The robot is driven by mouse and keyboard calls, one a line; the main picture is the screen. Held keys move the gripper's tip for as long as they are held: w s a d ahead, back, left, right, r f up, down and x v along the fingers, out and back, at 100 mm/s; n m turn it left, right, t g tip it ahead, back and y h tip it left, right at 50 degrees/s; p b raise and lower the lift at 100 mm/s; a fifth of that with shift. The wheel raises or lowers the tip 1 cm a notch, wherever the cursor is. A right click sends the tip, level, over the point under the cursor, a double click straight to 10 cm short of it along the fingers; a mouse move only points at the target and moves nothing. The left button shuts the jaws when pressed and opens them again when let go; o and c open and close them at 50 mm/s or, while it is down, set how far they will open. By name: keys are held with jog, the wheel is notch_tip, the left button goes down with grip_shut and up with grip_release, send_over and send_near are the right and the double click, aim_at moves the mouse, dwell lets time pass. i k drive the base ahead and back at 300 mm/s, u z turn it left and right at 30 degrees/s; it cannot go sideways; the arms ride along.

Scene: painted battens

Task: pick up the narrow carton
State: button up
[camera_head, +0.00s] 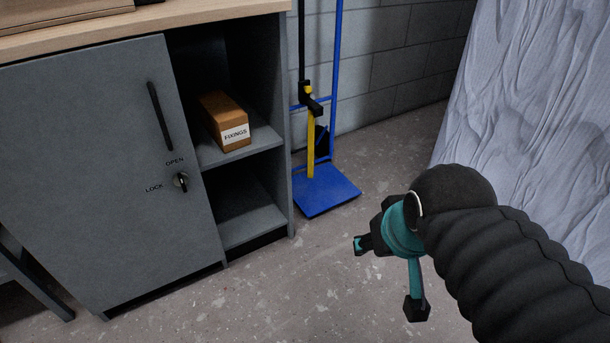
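A narrow brown carton (224,119) with a white label reading "FIXINGS" lies on the upper shelf (240,148) of the grey cabinet's open compartment. Its labelled end faces out toward the front. My gripper (386,277) is at the lower right of the view, over the concrete floor, well to the right of the carton and apart from it. Its two dark fingertips are spread wide, with nothing seen between them. My black sleeved arm comes in from the right edge.
The grey cabinet door (100,170) with its black handle covers the left part. The lower shelf (246,215) looks empty. A blue hand truck (326,192) stands against the block wall right of the cabinet. Grey draped sheeting (535,95) fills the right. Floor between is clear.

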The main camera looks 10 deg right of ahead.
aim_at(227, 125)
jog(key=u, duration=2.2)
jog(key=i, duration=0.75)
jog(key=z, duration=3)
